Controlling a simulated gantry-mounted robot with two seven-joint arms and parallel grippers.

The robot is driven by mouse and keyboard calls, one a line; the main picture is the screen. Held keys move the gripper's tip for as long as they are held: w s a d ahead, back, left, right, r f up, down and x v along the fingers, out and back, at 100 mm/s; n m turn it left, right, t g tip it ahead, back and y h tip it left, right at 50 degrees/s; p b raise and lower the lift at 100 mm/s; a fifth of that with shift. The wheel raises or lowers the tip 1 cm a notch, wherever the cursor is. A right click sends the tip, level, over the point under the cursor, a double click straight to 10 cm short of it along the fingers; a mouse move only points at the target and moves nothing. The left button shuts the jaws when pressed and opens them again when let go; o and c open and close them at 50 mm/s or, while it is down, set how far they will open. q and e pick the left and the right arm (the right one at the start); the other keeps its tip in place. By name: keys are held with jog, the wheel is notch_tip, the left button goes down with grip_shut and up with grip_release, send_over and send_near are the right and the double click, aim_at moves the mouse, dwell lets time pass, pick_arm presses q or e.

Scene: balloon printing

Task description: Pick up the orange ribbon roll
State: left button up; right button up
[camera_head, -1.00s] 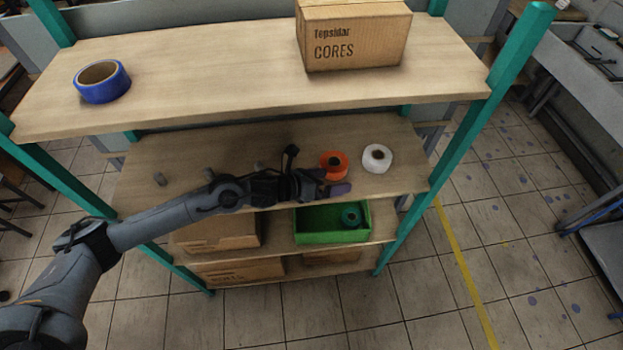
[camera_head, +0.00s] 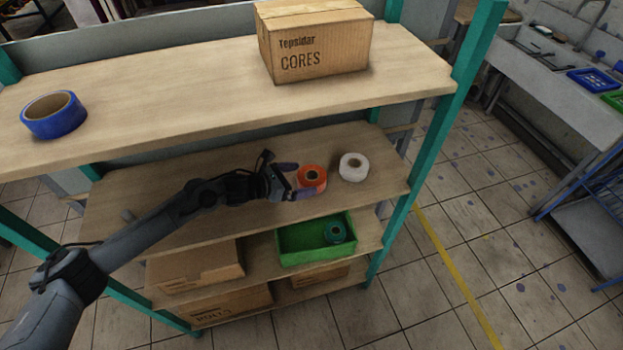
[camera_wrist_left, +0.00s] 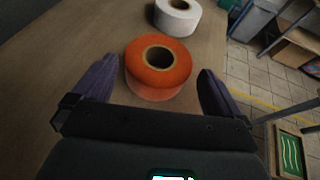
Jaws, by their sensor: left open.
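The orange ribbon roll (camera_head: 312,178) lies flat on the middle shelf, its hole facing up. In the left wrist view the orange roll (camera_wrist_left: 158,82) sits centred between the two finger tips. My left gripper (camera_head: 293,180) is open and comes in from the left, with one finger on each side of the roll. My right gripper is not in view.
A white roll (camera_head: 353,167) stands just right of the orange one. The upper shelf (camera_head: 180,110) overhangs, with a blue tape roll (camera_head: 53,115) and a carton (camera_head: 314,42). A green bin (camera_head: 290,242) with a teal roll (camera_head: 335,232) is below.

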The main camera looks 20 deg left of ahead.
aim_at(317, 176)
pick_arm(q)
jog(key=shift+x, duration=2.35)
jog(key=c, duration=0.8)
jog(key=shift+r, duration=0.1)
